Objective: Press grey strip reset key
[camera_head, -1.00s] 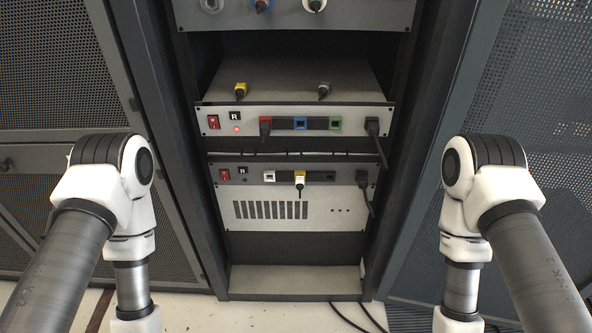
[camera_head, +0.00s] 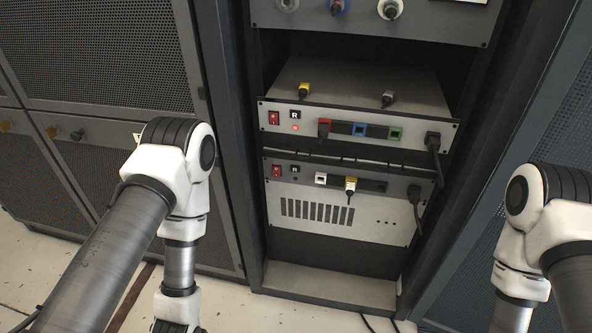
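The lower rack unit has a grey strip (camera_head: 370,183) across its top. On that strip a small dark key marked R (camera_head: 294,169) sits just right of a red switch (camera_head: 276,171). A small dark dot shows below the key. The upper unit has a light panel with its own R key (camera_head: 295,114) and a lit red lamp (camera_head: 295,128) below it. My two arms show at the left and right, both apart from the rack front. Both grippers are out of the picture below.
The upper unit has red, blue and green connectors (camera_head: 360,130). Rack side posts flank the units. Cables lie on the floor at the lower right.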

